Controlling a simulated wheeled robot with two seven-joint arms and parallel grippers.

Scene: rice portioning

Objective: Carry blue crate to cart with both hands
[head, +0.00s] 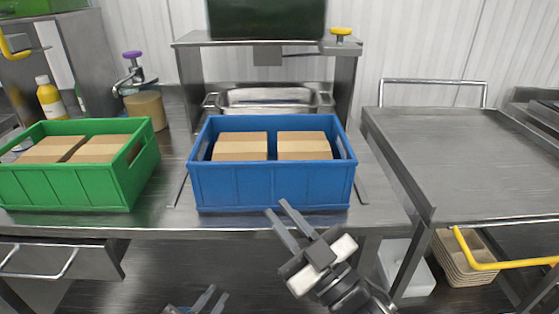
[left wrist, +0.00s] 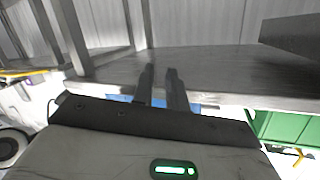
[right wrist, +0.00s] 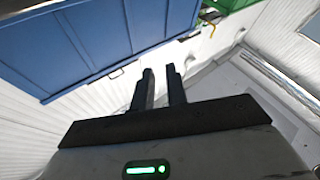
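The blue crate (head: 270,185) stands on the steel table in the middle of the head view, holding two brown boxes side by side. A large blue surface (right wrist: 90,45) in the right wrist view looks like the crate's side. My right gripper (head: 277,207) is open and empty, its fingertips overlapping the crate's lower front edge in the head view; contact cannot be told. My left gripper (head: 217,292) is low at the bottom edge of the head view, open and empty, apart from the crate. The cart (head: 460,150) is at the right, with a bare grey top.
A green crate (head: 70,186) with brown boxes stands left of the blue crate. A steel shelf (head: 262,42) and a sink (head: 268,98) are behind it. A gap separates the table from the cart. A yellow handle (head: 490,264) is on the cart's near side.

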